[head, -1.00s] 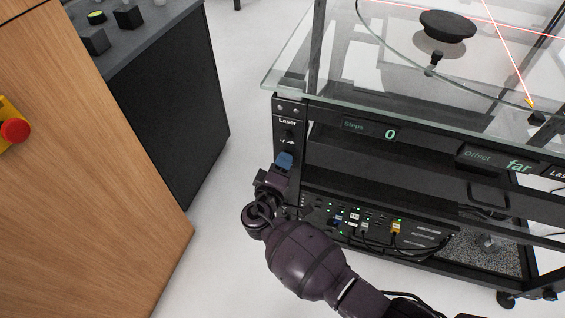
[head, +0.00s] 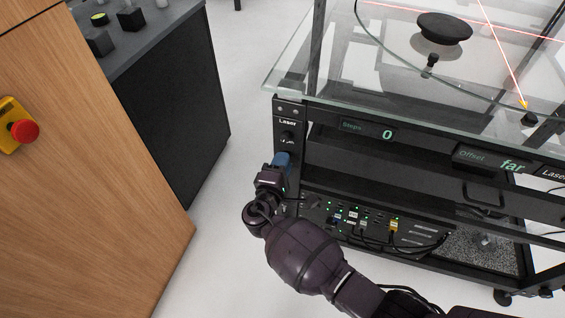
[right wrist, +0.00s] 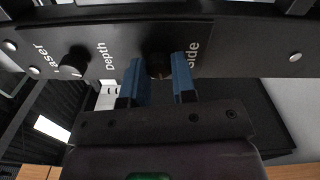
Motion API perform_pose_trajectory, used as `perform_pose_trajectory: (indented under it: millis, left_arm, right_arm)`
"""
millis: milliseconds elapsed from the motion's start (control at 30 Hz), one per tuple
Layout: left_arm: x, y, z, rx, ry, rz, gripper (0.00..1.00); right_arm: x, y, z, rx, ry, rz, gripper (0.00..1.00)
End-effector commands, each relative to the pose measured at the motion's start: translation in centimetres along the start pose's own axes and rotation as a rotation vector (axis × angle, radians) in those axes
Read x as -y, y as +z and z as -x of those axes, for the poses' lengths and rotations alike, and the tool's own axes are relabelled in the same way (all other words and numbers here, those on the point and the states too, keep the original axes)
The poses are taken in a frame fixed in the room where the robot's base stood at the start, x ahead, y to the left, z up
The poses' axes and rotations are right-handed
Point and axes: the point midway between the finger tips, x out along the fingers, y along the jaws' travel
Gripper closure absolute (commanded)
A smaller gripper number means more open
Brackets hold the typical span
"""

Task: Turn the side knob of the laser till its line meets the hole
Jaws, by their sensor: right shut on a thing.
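The side knob (right wrist: 158,68) is a dark round knob on the black laser panel (right wrist: 228,40), by the label "Side". My right gripper (right wrist: 160,72) has its blue fingers shut around it; in the head view the gripper (head: 281,160) is at the panel's lower end and hides the knob. The red laser line (head: 503,60) runs over the glass top to a small yellow tip (head: 524,104) near the front edge. The offset display (head: 492,160) reads "far". I cannot make out the hole. My left gripper is out of view.
The depth knob (right wrist: 74,60) sits beside the side knob. The steps display (head: 367,131) reads 0. A black disc (head: 444,28) is on the glass. Below my gripper is a panel with cables (head: 375,220). A wooden cabinet with a red button (head: 25,131) stands left.

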Motion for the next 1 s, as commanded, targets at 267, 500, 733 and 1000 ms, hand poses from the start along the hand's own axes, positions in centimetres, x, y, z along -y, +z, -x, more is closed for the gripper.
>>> perform_pose_trajectory:
  millis: [267, 500, 733, 1000]
  left_arm:
    - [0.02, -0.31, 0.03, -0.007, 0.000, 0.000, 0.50]
    - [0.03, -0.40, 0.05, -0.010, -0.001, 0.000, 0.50]
    - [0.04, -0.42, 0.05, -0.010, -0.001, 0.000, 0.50]
    - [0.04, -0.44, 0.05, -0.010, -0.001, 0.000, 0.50]
  right_arm:
    - [0.07, 0.01, 0.04, 0.000, -0.001, 0.000, 0.73]
    - [0.04, 0.00, 0.02, 0.000, -0.001, -0.001, 0.50]
    - [0.02, 0.01, 0.00, 0.000, 0.000, -0.001, 0.50]
    - [0.06, 0.30, -0.24, 0.000, 0.000, -0.001, 0.50]
